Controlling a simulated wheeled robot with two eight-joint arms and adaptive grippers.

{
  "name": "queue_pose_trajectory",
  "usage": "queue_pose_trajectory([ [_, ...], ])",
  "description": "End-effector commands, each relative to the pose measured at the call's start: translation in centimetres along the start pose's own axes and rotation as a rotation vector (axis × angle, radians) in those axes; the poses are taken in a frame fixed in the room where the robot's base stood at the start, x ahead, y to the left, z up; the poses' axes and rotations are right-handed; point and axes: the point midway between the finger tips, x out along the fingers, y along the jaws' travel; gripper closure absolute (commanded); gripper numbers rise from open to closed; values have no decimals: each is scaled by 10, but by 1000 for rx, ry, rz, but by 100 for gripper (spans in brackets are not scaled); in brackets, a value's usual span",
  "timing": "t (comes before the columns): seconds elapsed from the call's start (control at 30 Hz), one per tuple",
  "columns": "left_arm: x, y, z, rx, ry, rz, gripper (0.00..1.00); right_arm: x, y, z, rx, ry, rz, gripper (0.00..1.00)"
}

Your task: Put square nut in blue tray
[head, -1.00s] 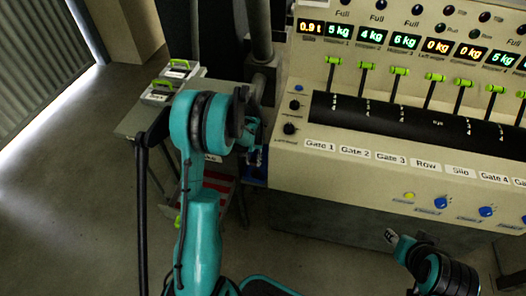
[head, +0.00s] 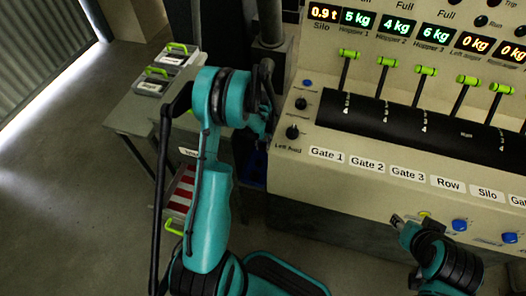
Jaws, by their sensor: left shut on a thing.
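My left gripper (head: 264,122) is by the left end of the control panel, partly hidden behind its own wrist. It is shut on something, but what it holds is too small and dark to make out. I cannot pick out a square nut. A dark blue thing (head: 255,165), perhaps the blue tray, shows just below the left gripper and beside the panel, mostly hidden. My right gripper (head: 398,221) is low in front of the panel's front edge, partly cut from clear sight. I cannot tell whether it is open.
The cream control panel (head: 390,150) with green-handled levers fills the right. Two cases with green handles, one (head: 180,55) behind the other (head: 152,82), stand on a grey table (head: 130,112) at the left. A red-and-white drawer (head: 182,190) is below. The floor at left is clear.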

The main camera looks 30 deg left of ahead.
Motion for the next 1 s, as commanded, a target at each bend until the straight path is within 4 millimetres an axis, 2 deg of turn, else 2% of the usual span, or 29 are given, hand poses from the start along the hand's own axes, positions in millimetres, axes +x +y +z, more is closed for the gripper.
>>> queue_pose_trajectory([
  [0.1,21,0,0,0,0,0,100,9,0,6,0,0,0,60],
  [0.17,28,0,0,0,0,0,100,11,0,8,0,0,0,60],
  [0.53,30,0,0,0,0,0,100,10,0,7,0,0,0,60],
  [0.57,31,0,0,0,0,0,74,10,0,7,0,0,0,60],
  [0.63,30,0,0,0,0,0,56,10,0,7,0,0,0,60],
  [1.0,26,0,0,0,0,0,56,10,0,7,0,0,0,60],
])
